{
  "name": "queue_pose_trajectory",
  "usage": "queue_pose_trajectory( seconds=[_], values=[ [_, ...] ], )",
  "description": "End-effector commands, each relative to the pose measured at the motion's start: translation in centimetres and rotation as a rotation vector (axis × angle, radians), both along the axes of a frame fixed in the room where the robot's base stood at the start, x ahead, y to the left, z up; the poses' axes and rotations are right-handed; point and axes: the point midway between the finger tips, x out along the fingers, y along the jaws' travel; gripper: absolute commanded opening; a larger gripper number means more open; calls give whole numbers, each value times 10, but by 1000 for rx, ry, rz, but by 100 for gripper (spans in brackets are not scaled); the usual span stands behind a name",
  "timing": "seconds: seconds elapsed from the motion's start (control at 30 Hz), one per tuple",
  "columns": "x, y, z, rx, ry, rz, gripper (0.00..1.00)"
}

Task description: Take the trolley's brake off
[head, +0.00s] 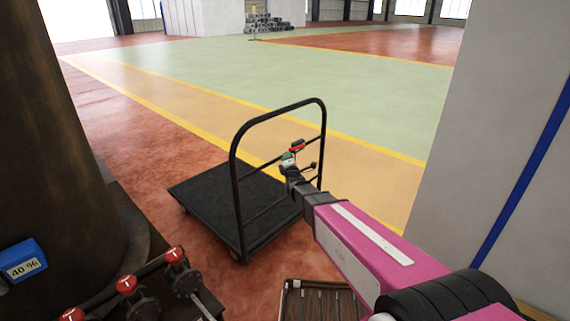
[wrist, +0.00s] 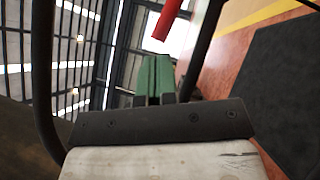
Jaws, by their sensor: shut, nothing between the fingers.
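The trolley has a flat dark deck (head: 215,190) and a tall black hoop handle (head: 237,185) on its near side. A small red lever (head: 297,146) shows at the handle, near its right upright. It also shows in the wrist view as a red bar (wrist: 167,18) at the top, beyond my fingertips. My gripper (head: 288,158) is at the handle, right beside the red lever. Its green fingers (wrist: 155,62) are together with nothing between them. I cannot tell whether they touch the lever. My gripper and wrist hide part of the handle's crossbars.
A thick dark column (head: 50,150) stands at the left and a pale pillar (head: 490,130) at the right. Pipes with red knobs (head: 125,285) and a blue box (head: 22,258) marked "40 %" are at lower left. A slatted wooden piece (head: 325,300) lies in front.

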Motion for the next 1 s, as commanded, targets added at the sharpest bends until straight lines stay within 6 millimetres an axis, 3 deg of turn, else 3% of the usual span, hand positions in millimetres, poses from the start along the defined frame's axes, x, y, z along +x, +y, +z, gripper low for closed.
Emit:
queue_pose_trajectory(
  seconds=[1.0],
  values=[
    [5,-4,15,54,67,0,0]
  ],
)
